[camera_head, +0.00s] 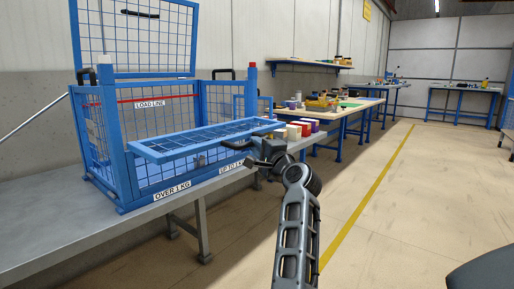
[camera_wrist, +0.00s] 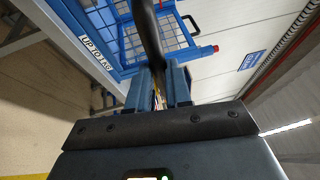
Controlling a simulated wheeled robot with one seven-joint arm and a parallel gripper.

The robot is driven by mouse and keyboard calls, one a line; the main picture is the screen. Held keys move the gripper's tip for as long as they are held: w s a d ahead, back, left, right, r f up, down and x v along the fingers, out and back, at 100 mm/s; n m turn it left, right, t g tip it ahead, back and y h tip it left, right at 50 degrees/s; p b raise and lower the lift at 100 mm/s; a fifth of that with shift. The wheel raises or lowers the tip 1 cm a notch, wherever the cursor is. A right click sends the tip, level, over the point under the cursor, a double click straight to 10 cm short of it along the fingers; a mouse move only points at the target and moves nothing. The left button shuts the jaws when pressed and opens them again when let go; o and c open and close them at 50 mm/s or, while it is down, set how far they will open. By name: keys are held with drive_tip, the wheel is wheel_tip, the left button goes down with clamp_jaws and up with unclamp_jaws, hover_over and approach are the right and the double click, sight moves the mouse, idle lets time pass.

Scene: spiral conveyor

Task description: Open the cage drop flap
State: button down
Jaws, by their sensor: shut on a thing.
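The blue wire-mesh cage (camera_head: 124,160) stands on a grey metal table at the left. Its drop flap (camera_head: 205,137) is tilted outward, near level, with its outer edge toward the front. My gripper (camera_head: 254,151) is at the right part of the flap's outer edge. In the wrist view, my gripper (camera_wrist: 161,92) is shut on a dark bar, which looks like the flap's black handle (camera_wrist: 150,38). The fingers hide the gripped part. The cage's blue mesh lid (camera_head: 135,40) stands upright at the back.
The grey table (camera_head: 45,225) carries the cage. Several small coloured blocks (camera_head: 300,129) lie right of the flap, close behind my gripper. Further workbenches (camera_head: 355,112) line the wall. The floor (camera_head: 385,200) on the right is open, with a yellow line.

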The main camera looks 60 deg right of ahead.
drive_tip(key=shift+w+f+b, duration=0.1)
drive_tip(key=shift+f+b, duration=0.25)
drive_tip(key=shift+f, duration=0.35)
drive_tip(key=c, duration=1.1)
unclamp_jaws()
drive_tip(key=shift+o, duration=0.2)
drive_tip(key=p+v, duration=0.1)
drive_tip(key=v, duration=0.6)
drive_tip(key=shift+s+a, duration=0.2)
drive_tip(key=shift+s, duration=0.15)
